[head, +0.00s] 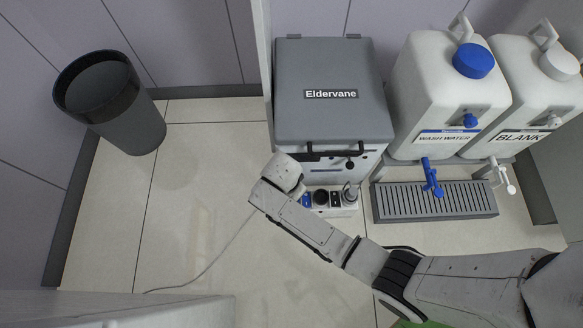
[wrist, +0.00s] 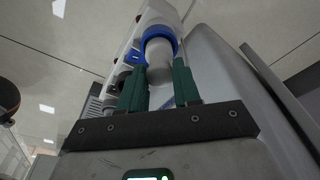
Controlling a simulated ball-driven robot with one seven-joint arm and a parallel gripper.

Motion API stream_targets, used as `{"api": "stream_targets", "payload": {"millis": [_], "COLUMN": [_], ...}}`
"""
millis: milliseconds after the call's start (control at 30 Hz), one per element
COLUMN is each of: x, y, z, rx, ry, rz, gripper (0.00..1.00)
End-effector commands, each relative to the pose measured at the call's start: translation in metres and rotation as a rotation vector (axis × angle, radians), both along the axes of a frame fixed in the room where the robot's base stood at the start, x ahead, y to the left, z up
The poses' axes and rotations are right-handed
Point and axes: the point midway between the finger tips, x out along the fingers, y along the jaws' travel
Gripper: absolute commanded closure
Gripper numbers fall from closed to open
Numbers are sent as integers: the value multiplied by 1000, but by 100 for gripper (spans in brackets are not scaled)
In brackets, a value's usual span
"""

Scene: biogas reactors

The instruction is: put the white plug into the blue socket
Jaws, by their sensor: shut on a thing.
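The white plug (wrist: 160,66) is held between the green fingers of my gripper (wrist: 158,88) in the wrist view. Its far end overlaps a large blue ring (wrist: 158,36); I cannot tell how deep it sits there, or whether it only lines up. In the head view the blue socket (head: 306,200) is at the left end of a white socket block on the floor. My gripper is just left of it, its fingers and the plug hidden by my arm.
A black socket (head: 321,198) and a plug with a dark cable (head: 350,193) are further right on the block. The grey Eldervane box (head: 330,110) stands behind. A thin cable (head: 205,268) lies on the floor, left. A drain grate (head: 435,202) is at the right.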

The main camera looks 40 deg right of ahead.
Motion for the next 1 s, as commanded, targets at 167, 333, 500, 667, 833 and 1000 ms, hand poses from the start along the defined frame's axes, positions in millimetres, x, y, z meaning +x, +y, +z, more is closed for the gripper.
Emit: {"api": "stream_targets", "payload": {"millis": [167,333,500,667,833,1000], "x": [1,0,0,0,0,0], "y": [0,0,0,0,0,0], "z": [-9,-9,-15,-16,-16,-16], "rx": [0,0,0,0,0,0], "ry": [-2,-2,-2,-2,-1,-1], "rz": [0,0,0,-1,-1,0], "gripper": [100,100,100,61,45,42]}}
